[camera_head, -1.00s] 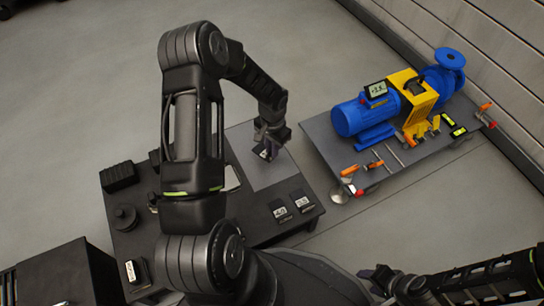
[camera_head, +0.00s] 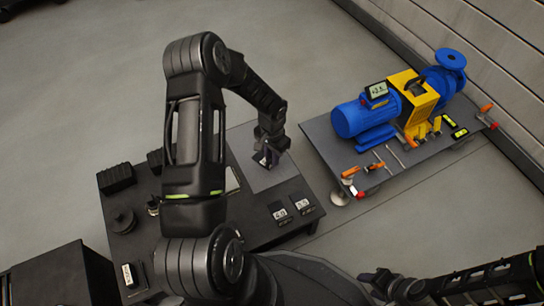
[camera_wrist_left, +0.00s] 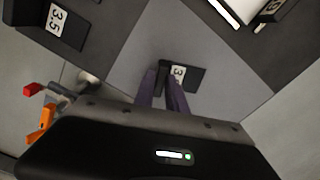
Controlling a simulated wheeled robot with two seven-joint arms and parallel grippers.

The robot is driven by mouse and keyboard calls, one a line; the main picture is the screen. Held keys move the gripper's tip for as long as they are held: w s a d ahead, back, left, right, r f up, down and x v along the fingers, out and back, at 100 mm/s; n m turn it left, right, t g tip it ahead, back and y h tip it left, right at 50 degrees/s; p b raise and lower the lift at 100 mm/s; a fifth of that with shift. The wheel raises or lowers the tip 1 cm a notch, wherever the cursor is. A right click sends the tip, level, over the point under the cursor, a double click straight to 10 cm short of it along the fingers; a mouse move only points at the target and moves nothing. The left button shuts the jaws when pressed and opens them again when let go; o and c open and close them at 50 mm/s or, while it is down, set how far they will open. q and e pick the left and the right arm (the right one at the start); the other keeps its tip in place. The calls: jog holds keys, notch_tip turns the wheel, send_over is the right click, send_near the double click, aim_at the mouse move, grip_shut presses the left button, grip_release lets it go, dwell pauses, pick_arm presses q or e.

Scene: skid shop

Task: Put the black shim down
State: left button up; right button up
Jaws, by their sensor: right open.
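The black shim (camera_wrist_left: 196,78) has a white label whose digits are partly covered in the left wrist view. It also shows as a small dark piece (camera_head: 261,158) in the head view. My left gripper (camera_wrist_left: 163,88), with purple fingers, is shut on the shim's upright part. It is over the grey square mat (camera_head: 286,170) on the dark table, with the shim at or very near the mat's surface; I cannot tell if they touch. My right gripper (camera_head: 385,283) is open and apart from the table, at the lower right of the head view.
Two labelled black shims (camera_head: 290,209) lie on the table's near right part. Dark blocks and a round dark part (camera_head: 122,220) are at its left. A blue pump (camera_head: 366,117) stands on a separate grey skid (camera_head: 322,135) to the right. Bare mat surrounds the held shim.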

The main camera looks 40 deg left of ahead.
pick_arm(q)
jog(key=o, duration=0.3)
jog(key=shift+r, duration=0.5)
notch_tip(320, 180, up, 11)
jog(key=p, duration=0.4)
jog(key=shift+r, duration=0.2)
